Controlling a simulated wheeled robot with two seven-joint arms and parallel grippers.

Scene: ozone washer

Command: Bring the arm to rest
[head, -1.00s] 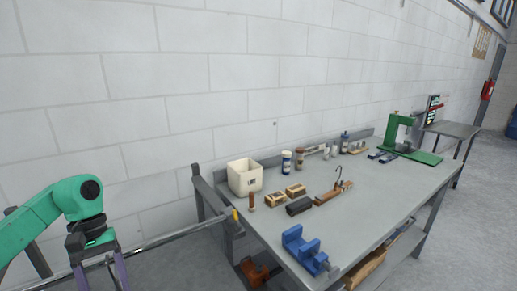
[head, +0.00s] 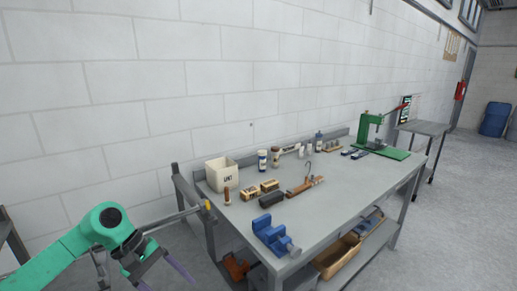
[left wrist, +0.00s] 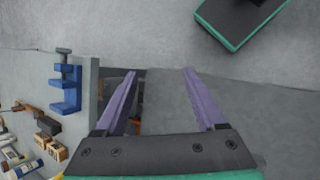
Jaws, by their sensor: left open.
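My left gripper (head: 164,280) is at the bottom left of the head view, in front of the bench's near left end and clear of it. Its purple fingers are spread open, slanting down to the right. In the left wrist view the same gripper (left wrist: 160,76) is open, with nothing between its fingers and the floor beyond. My right gripper is in neither view.
A grey workbench (head: 345,200) stands against the white wall. It bears a white bin (head: 221,175), a blue vise (head: 272,235), wooden blocks, bottles and a green press (head: 370,130). A rod (head: 178,218) sticks out of the bench's left end.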

